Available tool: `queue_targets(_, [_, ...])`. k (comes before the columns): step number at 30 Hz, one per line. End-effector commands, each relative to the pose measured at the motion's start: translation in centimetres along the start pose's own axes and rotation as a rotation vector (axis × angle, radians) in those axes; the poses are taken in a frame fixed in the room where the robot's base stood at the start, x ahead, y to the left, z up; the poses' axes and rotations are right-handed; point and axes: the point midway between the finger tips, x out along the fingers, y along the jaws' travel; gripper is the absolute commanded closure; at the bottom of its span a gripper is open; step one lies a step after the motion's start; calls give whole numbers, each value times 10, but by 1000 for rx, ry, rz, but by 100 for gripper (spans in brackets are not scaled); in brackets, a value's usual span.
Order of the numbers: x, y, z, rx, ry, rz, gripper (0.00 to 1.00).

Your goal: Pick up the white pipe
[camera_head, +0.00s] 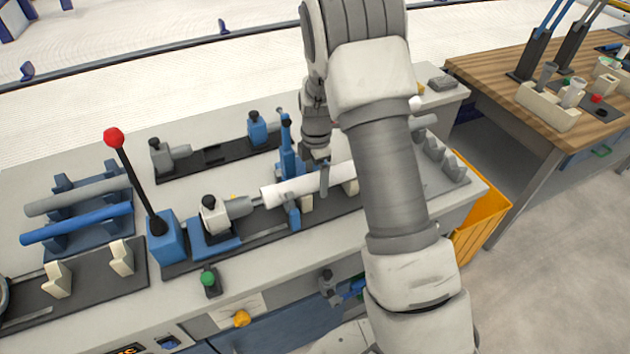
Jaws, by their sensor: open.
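The white pipe (285,191) lies across the fixture on the bench, its left end near a grey and white clamp (214,213). My arm hides its right part. My gripper (318,170) points down at the pipe from above and behind. It is open, and a dark finger shows close against the pipe's middle. The other finger is partly hidden, and I cannot tell whether either touches the pipe.
A red-knobbed lever (134,175) stands left of the pipe. A blue upright bracket (288,150) stands close behind it. A grey pipe (75,196) and a blue pipe (75,223) lie in a rack at left. A yellow bin (482,215) is at right.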

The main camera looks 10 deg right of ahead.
Motion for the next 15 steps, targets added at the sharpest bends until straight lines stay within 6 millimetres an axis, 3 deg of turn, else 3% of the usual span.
queue_targets(3, [0, 0, 0, 0, 0, 0, 6])
queue_targets(15, [-1, 0, 0, 0, 0, 0, 78])
